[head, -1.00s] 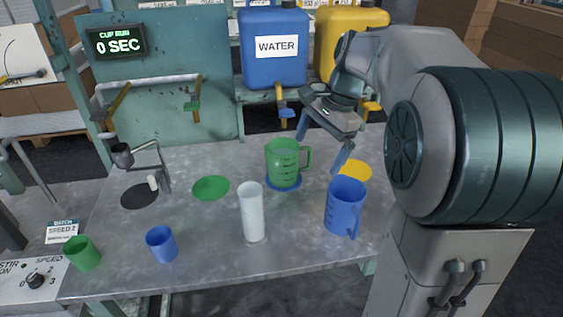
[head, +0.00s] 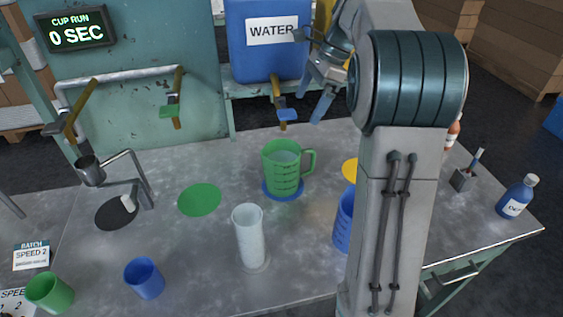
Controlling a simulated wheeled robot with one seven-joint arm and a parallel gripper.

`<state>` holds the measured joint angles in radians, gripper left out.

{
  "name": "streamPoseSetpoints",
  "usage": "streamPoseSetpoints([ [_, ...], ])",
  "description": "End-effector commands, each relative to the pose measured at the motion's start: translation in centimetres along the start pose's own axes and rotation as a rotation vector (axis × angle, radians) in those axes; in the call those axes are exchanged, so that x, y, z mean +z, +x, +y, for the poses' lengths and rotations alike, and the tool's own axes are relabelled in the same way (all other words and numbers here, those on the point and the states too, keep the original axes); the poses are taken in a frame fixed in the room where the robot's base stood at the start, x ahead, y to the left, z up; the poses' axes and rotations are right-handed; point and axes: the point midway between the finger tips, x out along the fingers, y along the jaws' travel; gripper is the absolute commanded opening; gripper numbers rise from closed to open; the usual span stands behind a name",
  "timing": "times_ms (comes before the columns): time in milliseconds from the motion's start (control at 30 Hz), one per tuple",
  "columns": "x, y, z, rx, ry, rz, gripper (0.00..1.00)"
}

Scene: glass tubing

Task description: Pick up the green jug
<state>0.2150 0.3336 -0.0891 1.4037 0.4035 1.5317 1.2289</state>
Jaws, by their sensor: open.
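The green jug (head: 282,172) stands upright on a round blue mat (head: 268,190) in the middle of the table, its handle to the right. It holds a pale liquid, and measuring marks show on its side. My gripper (head: 312,103) is open and empty, above and behind the jug to its right, in front of the blue water tank. It does not touch the jug. My arm hides part of the right side of the table.
A clear cylinder (head: 249,236) stands in front of the jug. A blue jug (head: 344,222) is partly behind my arm. The blue water tank (head: 265,55) with its tap (head: 281,105) is behind. A green mat (head: 199,200) lies left. Small green (head: 50,292) and blue (head: 144,278) cups stand front left.

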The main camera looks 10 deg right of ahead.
Motion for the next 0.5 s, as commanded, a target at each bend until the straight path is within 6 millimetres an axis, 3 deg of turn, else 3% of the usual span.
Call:
streamPoseSetpoints([
  [300, -0.2, 5.9, 0.1, 0.003, 0.001, -0.001, 1.00],
  [500, -0.1, 8.0, 0.1, 0.000, 0.000, 0.000, 1.00],
])
